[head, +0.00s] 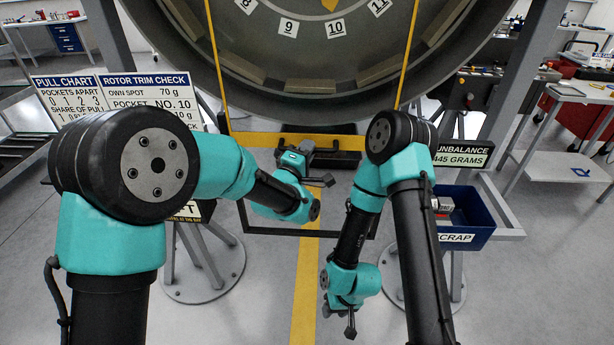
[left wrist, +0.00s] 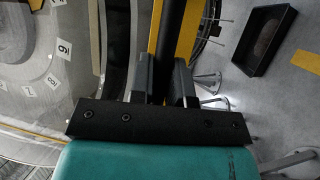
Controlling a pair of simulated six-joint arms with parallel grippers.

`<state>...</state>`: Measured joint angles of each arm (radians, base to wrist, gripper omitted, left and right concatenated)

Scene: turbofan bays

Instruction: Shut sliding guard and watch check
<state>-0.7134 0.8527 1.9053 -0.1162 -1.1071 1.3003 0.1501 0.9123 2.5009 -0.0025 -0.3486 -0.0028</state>
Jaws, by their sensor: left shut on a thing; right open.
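The guard in front of the engine rotor (head: 285,68) shows thin yellow uprights (head: 220,75) and a yellow bottom bar (head: 262,139). A dark handle bar (head: 347,159) sits at that bottom bar. My left gripper (head: 318,154) is at the handle. In the left wrist view, its fingers (left wrist: 163,88) are shut on the dark bar (left wrist: 168,45), beside a yellow strip. My right gripper (head: 350,322) is open and empty, low and away from the guard. The unbalance display (head: 462,156) reads 445 grams, its left edge partly hidden by my right arm. Rotor numbers 8 to 11 show.
A pull chart (head: 66,95) and a rotor trim check board (head: 146,90), naming pocket no. 10, stand left, partly covered by my arm. A blue scrap bin (head: 470,215) stands right. Floor with a yellow stripe lies beneath.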

